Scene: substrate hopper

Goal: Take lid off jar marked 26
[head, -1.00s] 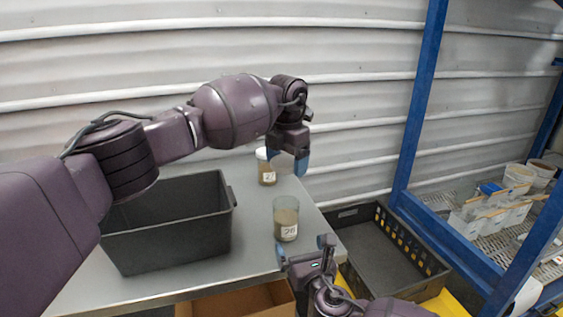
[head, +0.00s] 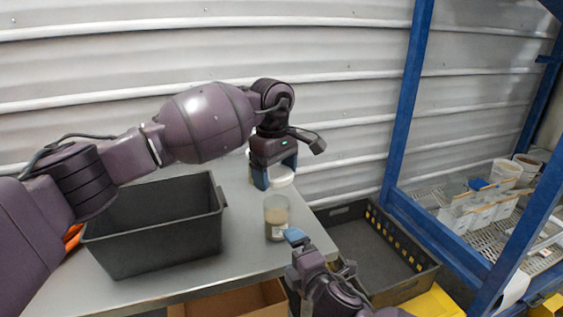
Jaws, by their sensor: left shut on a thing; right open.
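The jar marked 26 (head: 276,218) stands upright on the grey table near its right edge. It is clear, partly filled with brownish material, and its top is open with no lid on it. Its label is turned and hard to read now. My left gripper (head: 275,180) is above and just behind this jar, shut on a white lid (head: 282,179) held between its blue fingertips. My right gripper (head: 321,254) is open and empty, low in front and to the right of the jar, at the table's edge.
A dark grey bin (head: 165,247) stands on the table (head: 238,245) at left. Jar 27 is mostly hidden behind my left gripper. A black crate (head: 372,262) lies lower at right, beside a blue rack (head: 405,120) with tubs. The table between bin and jar is clear.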

